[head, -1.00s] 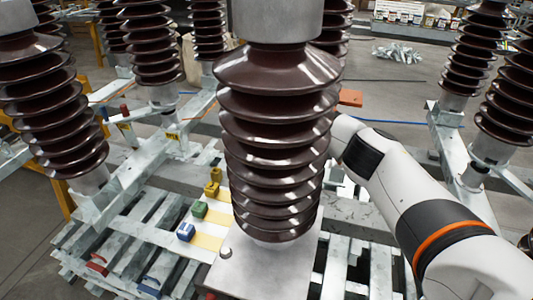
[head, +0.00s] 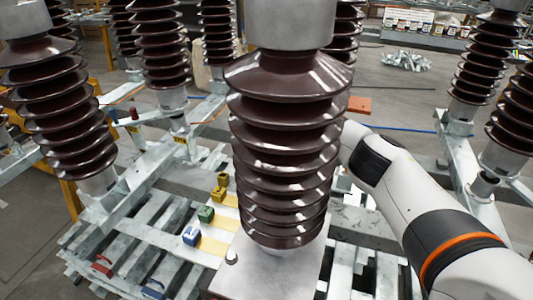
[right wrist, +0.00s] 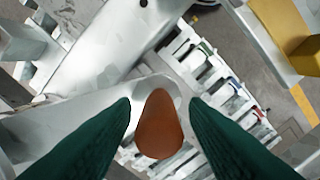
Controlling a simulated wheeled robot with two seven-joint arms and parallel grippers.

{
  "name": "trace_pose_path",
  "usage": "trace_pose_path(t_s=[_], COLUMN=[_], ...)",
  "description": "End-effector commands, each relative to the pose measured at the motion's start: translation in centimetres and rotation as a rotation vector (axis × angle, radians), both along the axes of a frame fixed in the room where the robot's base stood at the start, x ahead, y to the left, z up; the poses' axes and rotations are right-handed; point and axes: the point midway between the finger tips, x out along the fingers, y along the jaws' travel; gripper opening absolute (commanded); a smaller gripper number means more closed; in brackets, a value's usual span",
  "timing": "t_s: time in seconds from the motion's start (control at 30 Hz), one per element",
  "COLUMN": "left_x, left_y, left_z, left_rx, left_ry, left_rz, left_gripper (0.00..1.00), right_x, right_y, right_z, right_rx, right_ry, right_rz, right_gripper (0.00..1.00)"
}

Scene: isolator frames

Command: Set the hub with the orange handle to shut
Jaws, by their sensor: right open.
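The orange handle (right wrist: 158,125) shows in the right wrist view as a rounded orange-brown piece near a pale metal plate. My right gripper (right wrist: 160,105) is open, with its two green fingers on either side of the handle. Gaps show between the handle and both fingers. In the head view my white right arm reaches in from the right, and its gripper is hidden behind the large brown insulator. An orange piece (head: 359,105) shows just right of that insulator; I cannot tell whether it is the same handle. My left gripper is not in view.
The large insulator (head: 285,150) blocks the middle of the head view. Blue (head: 191,236), green (head: 205,213) and yellow (head: 218,193) blocks stand left of it. More insulators and metal beams surround the slatted frame. A yellow part (right wrist: 302,55) is at the wrist view's right.

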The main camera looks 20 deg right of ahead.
Motion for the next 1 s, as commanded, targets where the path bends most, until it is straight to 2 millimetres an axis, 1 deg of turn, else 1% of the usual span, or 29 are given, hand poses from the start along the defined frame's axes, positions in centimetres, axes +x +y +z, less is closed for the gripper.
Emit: trace_pose_path(t_s=[0.17,0.4,0.5,0.6,0.77,1.0], left_x=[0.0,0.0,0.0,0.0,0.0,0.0], left_y=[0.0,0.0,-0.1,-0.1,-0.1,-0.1], left_z=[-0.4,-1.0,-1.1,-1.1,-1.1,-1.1], left_rx=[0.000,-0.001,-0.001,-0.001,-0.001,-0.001], left_ry=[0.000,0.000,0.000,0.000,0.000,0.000], left_rz=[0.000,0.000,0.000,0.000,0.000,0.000], left_gripper=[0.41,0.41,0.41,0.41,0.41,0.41], right_x=[0.1,0.1,0.1,0.1,0.1,0.1], right_y=[0.0,0.1,0.1,0.1,0.1,0.1], right_z=[2.5,7.7,9.5,10.8,11.7,11.8], right_rx=[-0.001,0.001,-0.001,0.000,0.001,0.001], right_ry=[-0.006,-0.007,-0.005,-0.004,-0.003,-0.002], right_rz=[0.001,0.001,0.000,0.000,0.000,0.001], right_gripper=[0.41,0.41,0.41,0.41,0.41,0.41])
